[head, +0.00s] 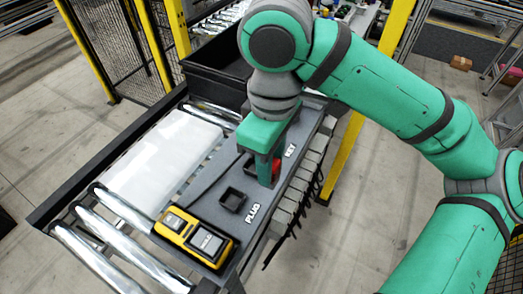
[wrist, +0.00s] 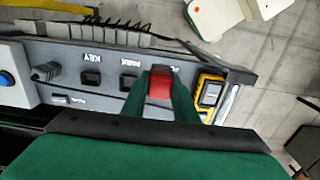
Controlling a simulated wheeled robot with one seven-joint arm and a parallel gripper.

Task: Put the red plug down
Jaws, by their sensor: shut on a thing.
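My gripper (head: 268,178) is shut on the red plug (head: 277,168) over the dark grey panel (head: 205,187). In the wrist view the red plug (wrist: 160,85) sits between the two green fingers of my gripper (wrist: 161,76). The fingers hide part of the plug in the head view. An empty square black holder (head: 232,199) lies beside the PLUG label, left of and nearer than my gripper. In the wrist view the plug covers part of the PLUG label. I cannot tell whether the plug touches the panel.
A yellow and black device (head: 194,237) sits at the panel's near end. In the wrist view, square holders stand by the KEY (wrist: 91,77) and PARK (wrist: 129,82) labels. A white box (head: 164,157) lies on rollers to the left. A black bin (head: 217,68) stands behind.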

